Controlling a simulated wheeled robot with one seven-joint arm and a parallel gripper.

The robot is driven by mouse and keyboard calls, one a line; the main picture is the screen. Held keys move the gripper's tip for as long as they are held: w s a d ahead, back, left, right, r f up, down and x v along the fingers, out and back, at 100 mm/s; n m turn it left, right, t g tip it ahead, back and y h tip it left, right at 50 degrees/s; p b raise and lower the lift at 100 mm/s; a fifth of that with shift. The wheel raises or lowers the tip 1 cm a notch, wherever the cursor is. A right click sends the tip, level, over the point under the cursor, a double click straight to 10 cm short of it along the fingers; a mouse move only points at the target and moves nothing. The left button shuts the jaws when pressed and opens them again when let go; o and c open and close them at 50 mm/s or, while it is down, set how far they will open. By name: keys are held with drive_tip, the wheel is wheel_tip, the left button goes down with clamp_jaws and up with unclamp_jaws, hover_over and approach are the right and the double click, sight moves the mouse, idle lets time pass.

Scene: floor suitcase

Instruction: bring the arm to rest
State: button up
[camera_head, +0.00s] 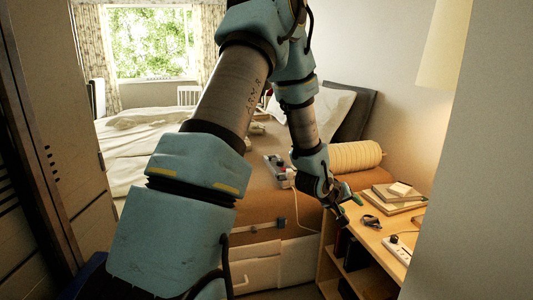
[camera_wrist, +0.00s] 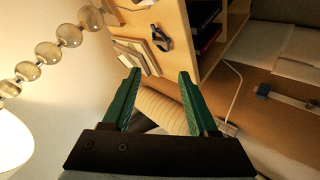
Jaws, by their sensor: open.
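My gripper (camera_head: 346,208) is at the end of my arm, which reaches forward and bends down over the near edge of the bed and the wooden shelf unit. In the wrist view my gripper (camera_wrist: 159,76) shows two green fingers standing apart with nothing between them. The cream ribbed bolster (camera_wrist: 160,108) shows behind the gap between the fingers. My arm hides part of the bed and the room behind it.
The wooden shelf unit (camera_head: 330,262) at the right bears books (camera_head: 398,200), a dark looped item (camera_head: 371,222) and a white power strip (camera_head: 397,251). The bolster (camera_head: 352,156) lies on the bed. A lamp (camera_wrist: 12,140) with a beaded stem stands at the left of the wrist view.

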drive_tip(key=a+r+y, duration=0.3)
drive_tip(key=a+y, duration=0.1)
drive_tip(key=a, duration=0.9)
drive_tip(key=s+a+r+g+y, duration=0.2)
drive_tip(key=s+a, duration=0.6)
drive_tip(key=a, duration=0.1)
drive_tip(key=s+a+r+g+y, duration=0.2)
drive_tip(key=s+a+g, duration=0.1)
drive_tip(key=s+a, duration=0.5)
wheel_tip(320, 180, up, 12)
drive_tip(key=a+p, duration=0.1)
drive_tip(key=p, duration=1.1)
drive_tip(key=shift+a+r+m, duration=0.25)
drive_tip(key=shift+a+m, duration=0.05)
